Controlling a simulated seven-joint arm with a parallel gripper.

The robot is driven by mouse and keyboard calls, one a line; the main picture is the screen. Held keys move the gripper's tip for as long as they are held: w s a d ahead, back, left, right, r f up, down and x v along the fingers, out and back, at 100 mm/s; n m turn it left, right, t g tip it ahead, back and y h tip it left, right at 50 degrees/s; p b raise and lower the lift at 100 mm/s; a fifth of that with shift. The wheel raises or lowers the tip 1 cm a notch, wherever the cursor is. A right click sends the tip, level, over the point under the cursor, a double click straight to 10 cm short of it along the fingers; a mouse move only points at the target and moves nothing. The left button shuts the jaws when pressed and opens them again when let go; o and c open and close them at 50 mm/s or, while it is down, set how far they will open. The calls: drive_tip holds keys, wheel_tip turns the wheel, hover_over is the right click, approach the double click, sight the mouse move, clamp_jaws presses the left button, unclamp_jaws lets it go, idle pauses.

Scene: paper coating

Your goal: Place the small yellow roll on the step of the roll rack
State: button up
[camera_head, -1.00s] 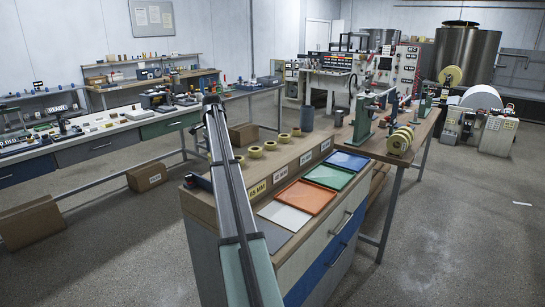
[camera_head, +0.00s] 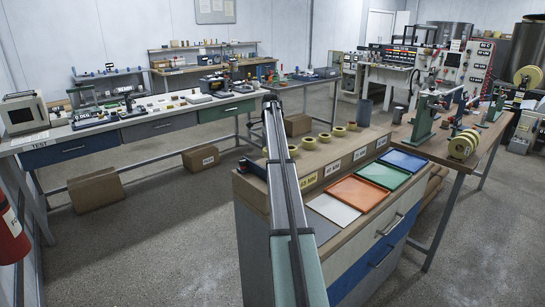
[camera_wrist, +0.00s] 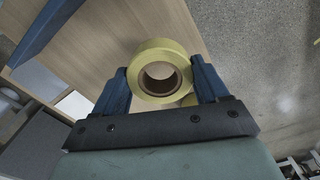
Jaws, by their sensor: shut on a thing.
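My gripper (camera_wrist: 160,92) is shut on a small yellow roll (camera_wrist: 152,50) with a brown core. The roll sits between two blue fingers, its open hole facing the wrist camera. Part of another yellow thing (camera_wrist: 188,100) shows just below it.
White, orange (camera_head: 356,195), green and blue trays lie on the cabinet top before the step. A dark cylinder (camera_head: 364,112) stands behind the rolls. A machine with yellow rolls (camera_head: 463,145) is on the right table. A long bench (camera_head: 150,122) stands at the left.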

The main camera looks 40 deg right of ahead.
drive_tip(key=shift+f, duration=1.75)
drive_tip(key=o, duration=1.1)
drive_tip(key=shift+f, duration=0.15)
drive_tip(key=shift+c, duration=0.2)
wheel_tip(320, 180, up, 12)
